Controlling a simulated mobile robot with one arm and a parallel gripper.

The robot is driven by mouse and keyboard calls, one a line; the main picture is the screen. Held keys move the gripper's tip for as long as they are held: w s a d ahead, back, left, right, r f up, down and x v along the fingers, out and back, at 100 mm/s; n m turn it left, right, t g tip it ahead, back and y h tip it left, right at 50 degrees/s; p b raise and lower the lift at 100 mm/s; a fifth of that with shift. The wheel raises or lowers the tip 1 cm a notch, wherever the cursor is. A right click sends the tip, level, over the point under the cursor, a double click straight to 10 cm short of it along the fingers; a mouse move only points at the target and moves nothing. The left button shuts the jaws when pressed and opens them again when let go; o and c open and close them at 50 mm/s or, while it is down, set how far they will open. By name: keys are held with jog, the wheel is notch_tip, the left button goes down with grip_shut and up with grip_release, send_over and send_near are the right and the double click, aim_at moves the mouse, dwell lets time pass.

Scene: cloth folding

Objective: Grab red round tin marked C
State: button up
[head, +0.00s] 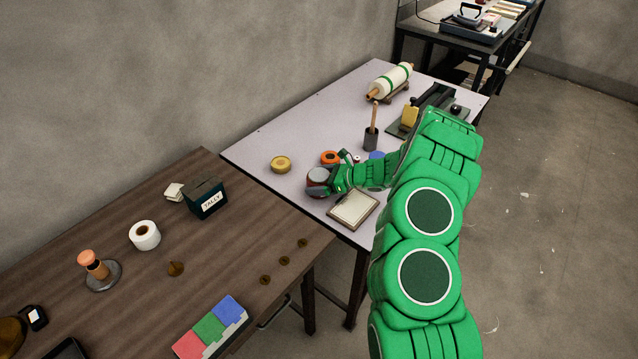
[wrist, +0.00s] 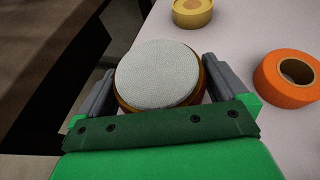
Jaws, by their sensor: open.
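The red round tin (head: 317,175) stands near the front edge of the pale table in the head view, with a light top. In the wrist view, its round, grey-white textured top (wrist: 158,72) with a brownish rim fills the space between the fingers. No letter C can be read on it. My gripper (head: 322,186) is down at the tin, with one finger on each side of it. The fingers are open in the wrist view (wrist: 158,80); small gaps seem to show beside the tin, but contact is hard to judge.
A framed board (head: 353,209) lies at the front edge. A dark cup with a stick (head: 371,138) stands behind. A brown table (head: 217,250) adjoins at left.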

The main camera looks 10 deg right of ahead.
jog(key=c, duration=1.1)
jog(key=shift+c, duration=0.2)
